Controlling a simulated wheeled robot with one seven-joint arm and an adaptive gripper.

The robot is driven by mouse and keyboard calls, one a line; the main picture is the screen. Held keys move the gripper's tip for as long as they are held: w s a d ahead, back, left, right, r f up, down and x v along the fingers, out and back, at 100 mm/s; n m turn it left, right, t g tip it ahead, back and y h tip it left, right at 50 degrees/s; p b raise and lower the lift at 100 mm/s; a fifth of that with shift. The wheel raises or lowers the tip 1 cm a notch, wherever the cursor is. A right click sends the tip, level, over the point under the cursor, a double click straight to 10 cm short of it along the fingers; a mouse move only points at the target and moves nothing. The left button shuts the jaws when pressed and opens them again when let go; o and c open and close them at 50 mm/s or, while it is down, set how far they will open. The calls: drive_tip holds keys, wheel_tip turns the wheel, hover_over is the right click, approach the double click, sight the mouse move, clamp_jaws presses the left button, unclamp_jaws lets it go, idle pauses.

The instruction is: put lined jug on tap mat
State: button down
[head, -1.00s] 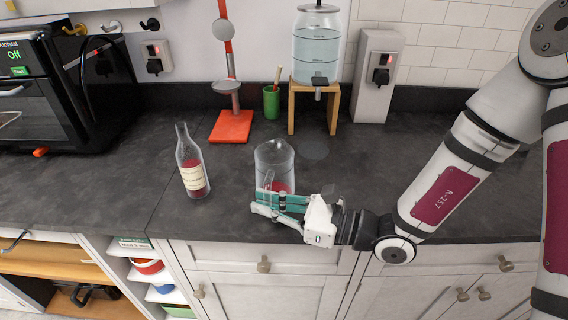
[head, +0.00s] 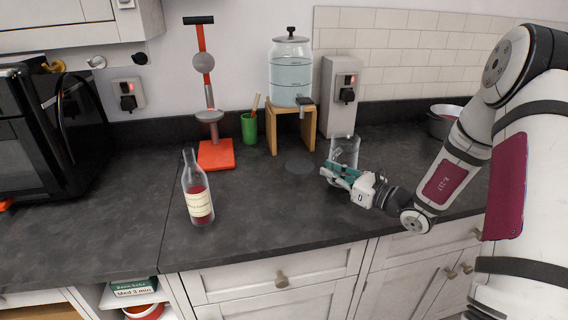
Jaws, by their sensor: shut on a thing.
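The lined jug (head: 345,148) is a clear glass vessel in the head view, right of the middle. My gripper (head: 338,174) is shut on it, with its teal fingers across the jug's lower part. The fingers hide the jug's base, so I cannot tell whether it touches the counter. The tap mat (head: 300,166) is a dark round disc lying on the counter, bare, in front of the water dispenser. The jug and gripper are to the right of the mat in the picture.
The glass water dispenser (head: 290,75) stands on a wooden stand (head: 273,130) behind the mat. A labelled bottle (head: 199,195) with red liquid stands at the left front. A red-based stand (head: 216,155), green cup (head: 249,128) and socket box (head: 341,95) line the back. The centre front counter is clear.

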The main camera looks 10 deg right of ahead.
drive_tip(key=x, duration=1.6)
drive_tip(key=shift+a, duration=0.15)
drive_tip(key=shift+f, duration=0.75)
drive_tip(key=shift+f, duration=0.1)
drive_tip(key=c, duration=1.7)
unclamp_jaws()
drive_tip(key=shift+f, duration=0.1)
drive_tip(key=shift+o, duration=0.2)
